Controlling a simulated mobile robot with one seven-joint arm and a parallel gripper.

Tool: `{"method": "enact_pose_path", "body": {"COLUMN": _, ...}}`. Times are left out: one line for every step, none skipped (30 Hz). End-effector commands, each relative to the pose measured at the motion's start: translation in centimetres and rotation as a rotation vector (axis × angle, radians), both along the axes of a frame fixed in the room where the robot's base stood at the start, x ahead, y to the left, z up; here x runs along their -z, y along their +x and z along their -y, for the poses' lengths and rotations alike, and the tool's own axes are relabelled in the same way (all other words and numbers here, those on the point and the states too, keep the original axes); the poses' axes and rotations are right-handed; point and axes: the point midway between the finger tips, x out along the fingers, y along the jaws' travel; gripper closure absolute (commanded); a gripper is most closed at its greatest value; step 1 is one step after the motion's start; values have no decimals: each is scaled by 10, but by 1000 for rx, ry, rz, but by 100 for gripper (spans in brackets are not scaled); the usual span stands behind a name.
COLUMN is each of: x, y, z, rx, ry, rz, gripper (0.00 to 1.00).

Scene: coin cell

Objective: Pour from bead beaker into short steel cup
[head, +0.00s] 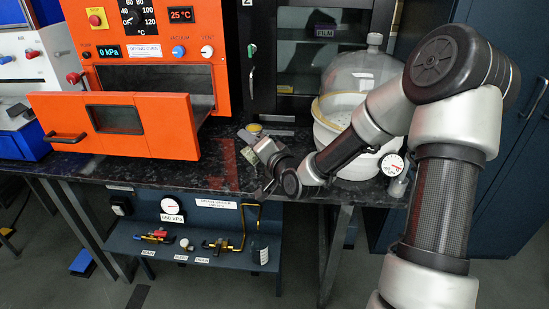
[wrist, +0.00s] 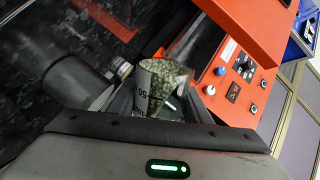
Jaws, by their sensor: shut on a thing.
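In the wrist view the bead beaker (wrist: 146,96) is clear, has dark print on its side and is full of pale grey-green beads. My gripper (wrist: 160,110) is shut on it. A smooth grey cylinder (wrist: 82,82), which may be the short steel cup, lies just left of the beaker, apart from it; its inside is hidden. In the head view my gripper (head: 264,148) is low over the front of the dark bench. The beaker and the cup cannot be made out clearly there. I cannot tell how far the beaker is tilted.
The orange drying oven (head: 158,55), its door (head: 118,120) open, stands to the left. A glass bell jar (head: 350,75) on a white base and a pressure gauge (head: 391,165) stand to the right. A small jar (wrist: 121,69) is near the beaker.

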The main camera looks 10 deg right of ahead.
Motion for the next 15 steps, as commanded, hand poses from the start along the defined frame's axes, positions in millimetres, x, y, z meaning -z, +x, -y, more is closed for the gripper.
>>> {"method": "enact_pose_path", "body": {"x": -1, "y": 0, "z": 0, "rx": 0, "ry": 3, "rz": 0, "gripper": 82}}
{"method": "enact_pose_path", "body": {"x": 0, "y": 0, "z": 0, "rx": 0, "ry": 5, "rz": -1, "gripper": 82}}
{"method": "enact_pose_path", "body": {"x": 0, "y": 0, "z": 0, "rx": 0, "ry": 7, "rz": -2, "gripper": 82}}
{"method": "enact_pose_path", "body": {"x": 0, "y": 0, "z": 0, "rx": 0, "ry": 9, "rz": -3, "gripper": 82}}
{"method": "enact_pose_path", "body": {"x": 0, "y": 0, "z": 0, "rx": 0, "ry": 11, "rz": -4, "gripper": 82}}
{"method": "enact_pose_path", "body": {"x": 0, "y": 0, "z": 0, "rx": 0, "ry": 12, "rz": -4, "gripper": 82}}
{"method": "enact_pose_path", "body": {"x": 0, "y": 0, "z": 0, "rx": 0, "ry": 14, "rz": -5, "gripper": 82}}
{"method": "enact_pose_path", "body": {"x": 0, "y": 0, "z": 0, "rx": 0, "ry": 16, "rz": -6, "gripper": 82}}
{"method": "enact_pose_path", "body": {"x": 0, "y": 0, "z": 0, "rx": 0, "ry": 18, "rz": -7, "gripper": 82}}
{"method": "enact_pose_path", "body": {"x": 0, "y": 0, "z": 0, "rx": 0, "ry": 20, "rz": -8, "gripper": 82}}
{"method": "enact_pose_path", "body": {"x": 0, "y": 0, "z": 0, "rx": 0, "ry": 22, "rz": -8, "gripper": 82}}
{"method": "enact_pose_path", "body": {"x": 0, "y": 0, "z": 0, "rx": 0, "ry": 24, "rz": -9, "gripper": 82}}
{"method": "enact_pose_path", "body": {"x": 0, "y": 0, "z": 0, "rx": 0, "ry": 25, "rz": -10, "gripper": 82}}
{"method": "enact_pose_path", "body": {"x": 0, "y": 0, "z": 0, "rx": 0, "ry": 27, "rz": -11, "gripper": 82}}
{"method": "enact_pose_path", "body": {"x": -1, "y": 0, "z": 0, "rx": 0, "ry": 29, "rz": -12, "gripper": 82}}
